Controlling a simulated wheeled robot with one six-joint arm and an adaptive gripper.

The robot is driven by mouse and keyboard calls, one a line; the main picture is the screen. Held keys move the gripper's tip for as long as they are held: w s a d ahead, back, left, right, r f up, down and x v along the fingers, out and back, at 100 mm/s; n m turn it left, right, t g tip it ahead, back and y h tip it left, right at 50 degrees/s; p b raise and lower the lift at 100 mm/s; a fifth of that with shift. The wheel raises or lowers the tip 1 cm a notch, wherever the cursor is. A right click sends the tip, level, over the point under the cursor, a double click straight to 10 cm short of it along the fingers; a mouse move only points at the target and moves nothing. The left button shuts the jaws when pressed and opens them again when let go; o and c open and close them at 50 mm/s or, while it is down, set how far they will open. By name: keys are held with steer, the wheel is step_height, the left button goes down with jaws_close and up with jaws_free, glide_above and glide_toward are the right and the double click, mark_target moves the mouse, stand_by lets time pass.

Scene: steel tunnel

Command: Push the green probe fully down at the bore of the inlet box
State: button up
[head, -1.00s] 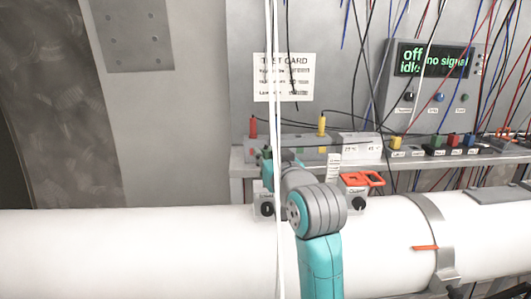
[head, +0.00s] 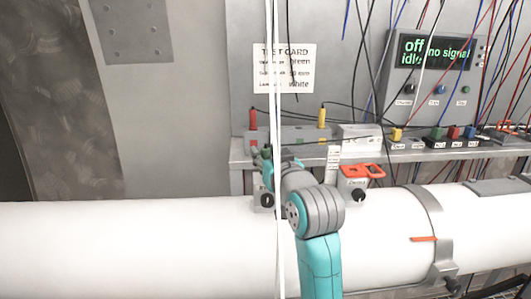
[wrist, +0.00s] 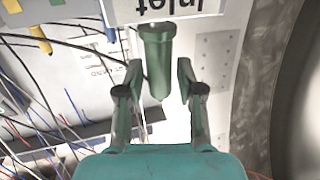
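The green probe (wrist: 157,60) shows in the wrist view, at the underside of the picture's top-edge white box labelled "Inlet" (wrist: 170,10), whose lettering is upside down. The probe lies between the two fingers of my gripper (wrist: 158,75). The fingers are apart, with a visible gap on each side of the probe. How deep the probe sits in the bore cannot be told. In the head view, my gripper (head: 262,158) is partly hidden behind my arm and a white cable. A grey box with a black knob (head: 264,199) is below it on the white pipe.
The white pipe (head: 120,245) crosses the front. A shelf (head: 410,155) behind carries red, yellow, green and blue plugs. An orange-handled valve box (head: 355,183) stands right of my arm. A display (head: 432,52) reads "off", "idle", "no signal". Many loose cables hang at the right.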

stand_by(0.3)
steer(key=v, duration=1.2)
steer(key=shift+f, duration=0.1)
steer(key=s+d+f+m+h, duration=0.15)
steer(key=s+f, duration=0.25)
steer(key=f, duration=0.6)
steer(key=s+d+f+g, duration=0.1)
steer(key=s+d+f, duration=0.3)
steer(key=f, duration=0.6)
steer(key=s+d+f+m+h, duration=0.1)
steer(key=s+f, duration=0.4)
steer(key=f, duration=0.5)
steer(key=s+d+f+h, duration=0.1)
steer(key=s+f, duration=0.3)
steer(key=s, duration=0.3)
steer(key=s+d+f, duration=0.2)
steer(key=s+f, duration=0.1)
steer(key=s, duration=0.4)
steer(key=s+g+h, duration=0.1)
steer(key=s, duration=1.7)
steer(key=shift+d+f+g, duration=0.2)
steer(key=shift+d+g, duration=0.1)
steer(key=shift+d, duration=0.1)
